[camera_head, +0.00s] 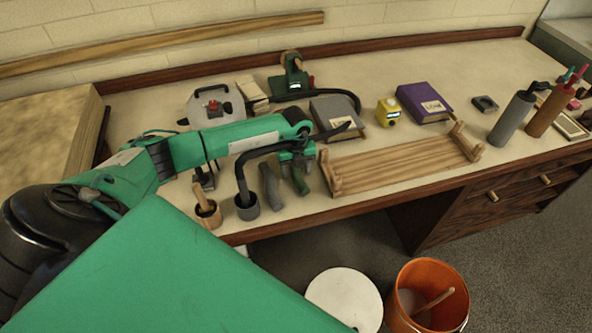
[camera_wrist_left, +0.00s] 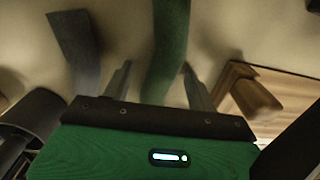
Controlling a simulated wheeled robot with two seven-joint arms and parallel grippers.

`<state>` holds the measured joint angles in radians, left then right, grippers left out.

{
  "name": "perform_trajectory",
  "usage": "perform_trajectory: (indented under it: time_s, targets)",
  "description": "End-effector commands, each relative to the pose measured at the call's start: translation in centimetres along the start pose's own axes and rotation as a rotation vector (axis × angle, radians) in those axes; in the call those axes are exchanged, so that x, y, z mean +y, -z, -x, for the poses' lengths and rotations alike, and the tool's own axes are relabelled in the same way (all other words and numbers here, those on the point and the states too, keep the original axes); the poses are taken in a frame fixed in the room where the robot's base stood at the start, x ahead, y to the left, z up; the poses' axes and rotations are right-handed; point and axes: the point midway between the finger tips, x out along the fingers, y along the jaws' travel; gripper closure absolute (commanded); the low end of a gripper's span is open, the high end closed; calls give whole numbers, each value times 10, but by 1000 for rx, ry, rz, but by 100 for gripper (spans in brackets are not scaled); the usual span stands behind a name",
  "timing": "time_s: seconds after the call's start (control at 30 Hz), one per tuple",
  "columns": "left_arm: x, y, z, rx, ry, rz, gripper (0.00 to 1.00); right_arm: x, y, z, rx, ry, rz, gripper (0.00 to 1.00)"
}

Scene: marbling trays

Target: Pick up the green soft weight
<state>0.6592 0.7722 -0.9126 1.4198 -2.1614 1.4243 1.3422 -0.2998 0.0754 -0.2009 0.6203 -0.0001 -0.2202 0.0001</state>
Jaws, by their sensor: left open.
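The green soft weight (camera_head: 299,181) is a long soft strip lying on the desk near its front edge. In the left wrist view the green weight (camera_wrist_left: 168,45) runs between the two finger tips, with a gap on each side. My left gripper (camera_head: 296,162) is open and pointed down over it; in the wrist view my left gripper (camera_wrist_left: 160,85) has its fingers apart, one either side of the strip. The near end of the weight is hidden behind the gripper body. My right gripper is in neither view.
A similar grey weight (camera_head: 270,186) lies just left of it, also in the wrist view (camera_wrist_left: 74,45). A wooden rack (camera_head: 400,164) stands close on the right. A grey cup (camera_head: 247,208) with a black tool and a wooden cup (camera_head: 208,214) stand at left.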

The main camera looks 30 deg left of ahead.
Motion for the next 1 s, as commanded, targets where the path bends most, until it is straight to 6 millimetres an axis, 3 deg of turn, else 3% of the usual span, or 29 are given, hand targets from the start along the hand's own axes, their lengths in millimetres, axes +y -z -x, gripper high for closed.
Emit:
perform_trajectory:
  time_s: [0.1,0.4,0.77,1.0]
  targets:
    - [0,0,0,0,0,0,44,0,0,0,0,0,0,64]
    - [0,0,1,0,1,0,100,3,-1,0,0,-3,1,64]
    - [-1,-1,7,-1,3,0,100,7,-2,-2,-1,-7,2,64]
    - [-1,-1,40,-4,5,-1,100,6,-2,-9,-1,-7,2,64]
